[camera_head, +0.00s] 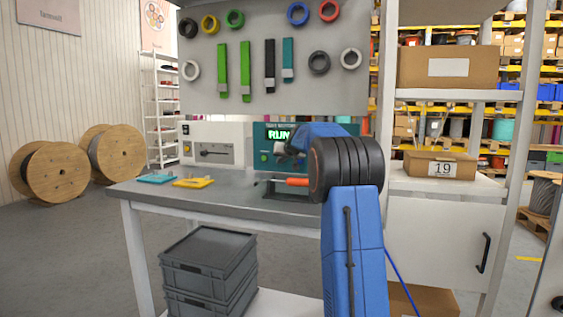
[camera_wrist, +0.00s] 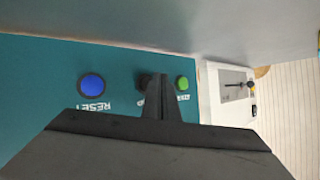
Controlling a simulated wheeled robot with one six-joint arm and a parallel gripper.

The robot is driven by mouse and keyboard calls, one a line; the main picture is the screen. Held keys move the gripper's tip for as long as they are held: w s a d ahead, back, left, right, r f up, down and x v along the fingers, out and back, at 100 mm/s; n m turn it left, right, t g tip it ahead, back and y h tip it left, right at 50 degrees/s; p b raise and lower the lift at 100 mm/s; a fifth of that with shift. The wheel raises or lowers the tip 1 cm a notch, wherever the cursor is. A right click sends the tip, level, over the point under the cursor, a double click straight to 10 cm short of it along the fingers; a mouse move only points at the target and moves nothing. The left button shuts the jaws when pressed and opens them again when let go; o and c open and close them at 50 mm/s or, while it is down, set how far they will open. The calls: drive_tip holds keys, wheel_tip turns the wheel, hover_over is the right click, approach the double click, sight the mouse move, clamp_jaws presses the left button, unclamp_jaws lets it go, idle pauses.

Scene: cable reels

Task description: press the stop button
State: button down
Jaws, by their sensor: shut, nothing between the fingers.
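The teal control box (camera_head: 259,133) stands at the back of the workbench with a lit display reading "RUN". My arm covers its right part. In the wrist view its teal panel (camera_wrist: 45,75) carries a blue button (camera_wrist: 91,86) labelled RESET and a green button (camera_wrist: 182,83), which also shows in the head view (camera_head: 264,157). My gripper (camera_wrist: 160,80) is shut and empty, its tips in front of the panel between those two buttons. A dark round shape shows partly behind the fingers. The stop button cannot be made out; touch cannot be told.
A white device (camera_head: 215,145) with a dark handle stands left of the teal box. A teal piece (camera_head: 156,178), a yellow piece (camera_head: 193,182) and an orange-handled tool (camera_head: 297,182) lie on the workbench (camera_head: 230,202). Tape rolls hang above on the pegboard (camera_head: 205,75).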

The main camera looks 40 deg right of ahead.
drive_tip(key=shift+w+d, duration=0.1)
drive_tip(key=shift+d, duration=0.05)
drive_tip(key=shift+w+d, duration=0.15)
drive_tip(key=shift+d, duration=0.05)
idle(0.3)
drive_tip(key=shift+w+d, duration=0.25)
drive_tip(key=shift+d, duration=0.1)
idle(0.8)
drive_tip(key=shift+a, duration=0.15)
idle(0.3)
drive_tip(key=shift+s+a, duration=0.5)
drive_tip(key=shift+s+a, duration=0.8)
drive_tip(key=shift+a, duration=0.2)
drive_tip(key=shift+s+a, duration=0.75)
drive_tip(key=shift+a, duration=0.25)
